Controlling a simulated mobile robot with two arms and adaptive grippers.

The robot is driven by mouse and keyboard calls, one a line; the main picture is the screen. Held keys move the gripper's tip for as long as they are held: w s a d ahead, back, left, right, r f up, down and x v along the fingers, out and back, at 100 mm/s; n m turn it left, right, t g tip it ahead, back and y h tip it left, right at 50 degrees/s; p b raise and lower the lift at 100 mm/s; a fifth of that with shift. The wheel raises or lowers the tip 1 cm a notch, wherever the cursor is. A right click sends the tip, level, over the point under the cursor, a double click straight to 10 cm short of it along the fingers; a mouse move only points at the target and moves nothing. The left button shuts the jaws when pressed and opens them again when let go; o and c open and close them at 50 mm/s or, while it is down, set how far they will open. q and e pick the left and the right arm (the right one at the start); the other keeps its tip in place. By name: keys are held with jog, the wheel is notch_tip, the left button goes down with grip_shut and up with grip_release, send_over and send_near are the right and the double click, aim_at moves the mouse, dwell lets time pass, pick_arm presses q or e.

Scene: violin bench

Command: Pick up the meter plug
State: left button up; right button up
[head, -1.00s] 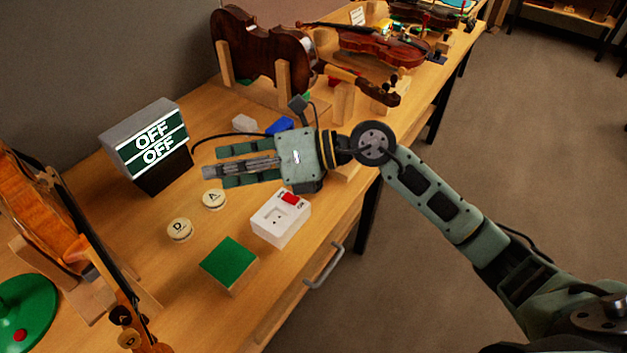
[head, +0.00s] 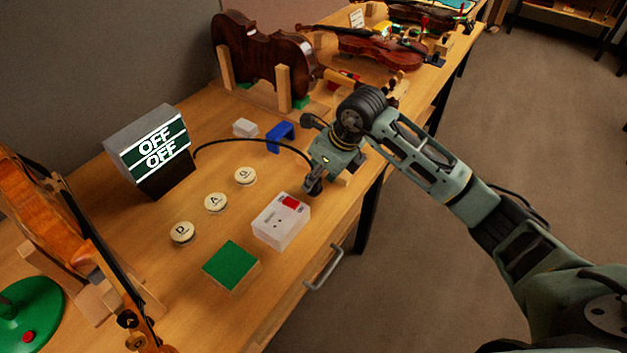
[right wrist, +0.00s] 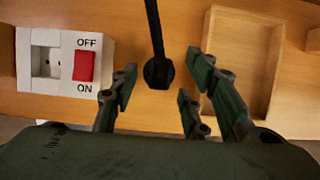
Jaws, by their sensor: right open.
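The meter plug (right wrist: 158,73) is a black round-ended plug on a black cable. In the right wrist view it sits on the wood between the fingertips of my right gripper (right wrist: 163,88), which is open and not visibly touching it. In the head view my right gripper (head: 313,186) points down over the bench near its front edge and hides the plug. The cable (head: 240,139) runs from the meter box (head: 150,150), which reads OFF twice, to under the gripper. My left gripper is not in view.
A white socket box (head: 281,222) with a red switch stands close to the gripper; it also shows in the right wrist view (right wrist: 45,65). A shallow wooden tray (right wrist: 207,30) lies on the other side. Round lettered discs (head: 216,202) and a green-topped block (head: 231,266) are nearby.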

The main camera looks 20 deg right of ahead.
jog(key=shift+w+a+f, duration=0.15)
jog(key=shift+w+f, duration=0.05)
jog(key=shift+f, duration=0.4)
grip_shut()
jog(key=shift+r, duration=0.15)
jog(key=shift+r+b, duration=0.3)
jog(key=shift+r, duration=0.3)
jog(key=r, duration=0.2)
jog(key=b, duration=0.1)
jog(key=shift+d+r, duration=0.25)
jog(key=shift+r, duration=0.15)
jog(key=s+d+r+b, duration=0.3)
jog(key=d+r, duration=0.3)
jog(key=d, duration=0.4)
jog(key=shift+s+d+r, duration=0.25)
jog(key=shift+d+r, duration=0.1)
jog(key=shift+r, duration=0.05)
